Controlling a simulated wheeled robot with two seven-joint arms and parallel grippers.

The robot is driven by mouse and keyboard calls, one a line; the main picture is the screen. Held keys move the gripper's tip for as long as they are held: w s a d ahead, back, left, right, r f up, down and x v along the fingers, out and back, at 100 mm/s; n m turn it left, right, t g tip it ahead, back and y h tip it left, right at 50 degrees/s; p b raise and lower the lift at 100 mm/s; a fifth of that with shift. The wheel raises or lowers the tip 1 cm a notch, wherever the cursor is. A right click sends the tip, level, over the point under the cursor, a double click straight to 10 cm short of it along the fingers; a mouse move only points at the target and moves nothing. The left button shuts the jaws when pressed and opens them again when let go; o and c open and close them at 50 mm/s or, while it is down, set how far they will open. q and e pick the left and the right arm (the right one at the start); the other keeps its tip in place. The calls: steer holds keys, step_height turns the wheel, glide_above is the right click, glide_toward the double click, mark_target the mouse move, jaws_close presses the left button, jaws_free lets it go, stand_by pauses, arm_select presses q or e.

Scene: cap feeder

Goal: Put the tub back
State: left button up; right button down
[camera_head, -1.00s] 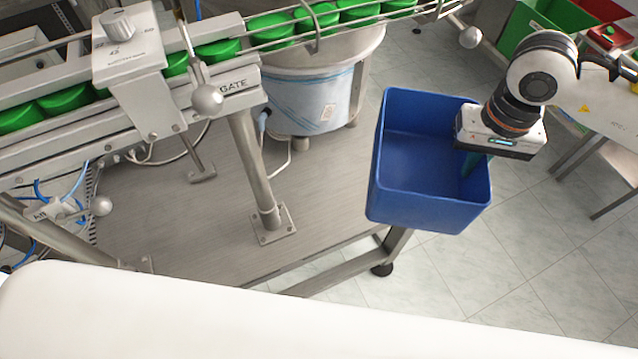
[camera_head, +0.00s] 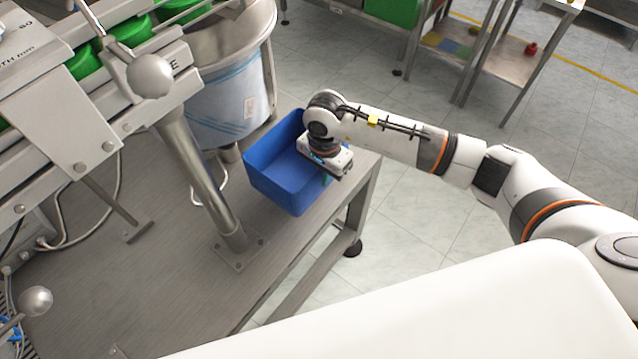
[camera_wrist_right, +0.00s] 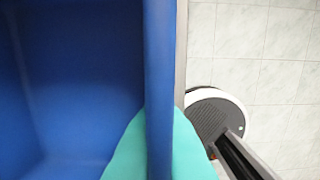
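The blue tub (camera_head: 283,183) is empty as far as I can see. In the head view it is at the right end of the steel table, upright, beside the feeder's round bowl; I cannot tell whether its base touches the table. My right gripper (camera_head: 327,178) is at the tub's right wall. In the right wrist view its teal fingers (camera_wrist_right: 160,150) sit on both sides of the tub's wall (camera_wrist_right: 160,70), pinching it. The fingertips inside the tub are mostly hidden in the head view. My left gripper is not in view.
The steel table (camera_head: 215,290) is bare in front of the tub. A metal post (camera_head: 195,175) stands to the tub's left. The conveyor with green caps (camera_head: 128,30) is at the upper left. The bowl (camera_head: 225,100) is close behind the tub. A side table (camera_head: 505,60) stands farther back.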

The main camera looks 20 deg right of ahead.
mark_target(324, 190)
steer(key=shift+f, duration=0.65)
step_height(324, 190, down, 3)
steer(key=shift+f+p, duration=0.2)
steer(key=shift+p, duration=0.1)
steer(key=shift+f, duration=0.15)
steer(key=c, duration=1.6)
jaws_free()
steer(key=shift+c, duration=0.2)
